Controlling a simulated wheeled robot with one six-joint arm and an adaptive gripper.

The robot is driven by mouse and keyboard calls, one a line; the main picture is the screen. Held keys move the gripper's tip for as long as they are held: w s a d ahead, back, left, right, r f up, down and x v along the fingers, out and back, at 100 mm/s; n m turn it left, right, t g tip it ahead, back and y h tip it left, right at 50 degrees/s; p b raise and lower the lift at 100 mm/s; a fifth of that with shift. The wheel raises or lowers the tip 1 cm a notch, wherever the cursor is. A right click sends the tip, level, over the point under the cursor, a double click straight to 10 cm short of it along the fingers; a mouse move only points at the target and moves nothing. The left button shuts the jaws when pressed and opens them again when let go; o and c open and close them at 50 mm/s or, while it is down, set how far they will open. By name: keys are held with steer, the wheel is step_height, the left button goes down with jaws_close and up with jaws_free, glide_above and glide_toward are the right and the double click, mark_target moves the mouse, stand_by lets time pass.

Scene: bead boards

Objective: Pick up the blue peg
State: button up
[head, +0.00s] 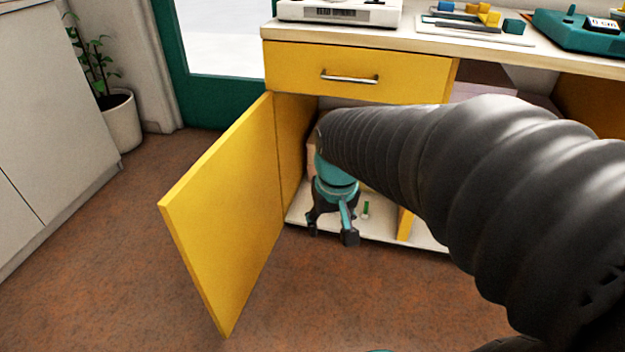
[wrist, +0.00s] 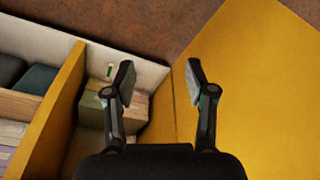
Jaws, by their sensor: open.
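My gripper (head: 331,232) is open and empty, pointing down at the front of the open cabinet. In the wrist view its two fingers (wrist: 160,82) stand wide apart with nothing between them. I cannot make out a blue peg for certain. A small green peg-like piece (head: 366,209) stands on the white cabinet floor (head: 378,228), to the right of my gripper; it also shows in the wrist view (wrist: 110,70), left of the fingers. A small blue piece (head: 446,6) lies on the desk top among yellow pieces, but its shape is unclear. My arm hides much of the cabinet.
The yellow cabinet door (head: 225,215) stands open to the left of my gripper. A closed yellow drawer (head: 350,72) is above. A yellow divider (wrist: 50,120) and stacked boxes or books (wrist: 135,108) are inside the cabinet. The brown floor (head: 120,270) at the left is clear.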

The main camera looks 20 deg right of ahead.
steer(key=w+d+f+m+g, duration=0.15)
steer(key=w+d+f, duration=0.3)
steer(key=w, duration=0.55)
steer(key=w+d+f+m+g, duration=0.1)
steer(key=w+d+f+m, duration=0.25)
steer(key=w+f, duration=0.45)
steer(key=w+d+f+m, duration=0.5)
steer(key=w+f, duration=0.2)
steer(key=w, duration=0.2)
steer(key=w+d+f+m, duration=0.5)
steer(key=w+f, duration=0.2)
steer(key=w, duration=0.1)
steer(key=w+d+r+m, duration=0.2)
steer(key=w+r+m, duration=0.1)
steer(key=w+m, duration=0.35)
steer(key=f+m, duration=0.1)
steer(key=f, duration=0.3)
steer(key=f+m, duration=0.2)
steer(key=f, duration=0.3)
steer(key=f+m, duration=0.1)
steer(key=f, duration=0.3)
steer(key=shift+s+a+f+b, duration=0.2)
steer(key=shift+s+b, duration=0.05)
steer(key=shift+b, duration=0.05)
jaws_close()
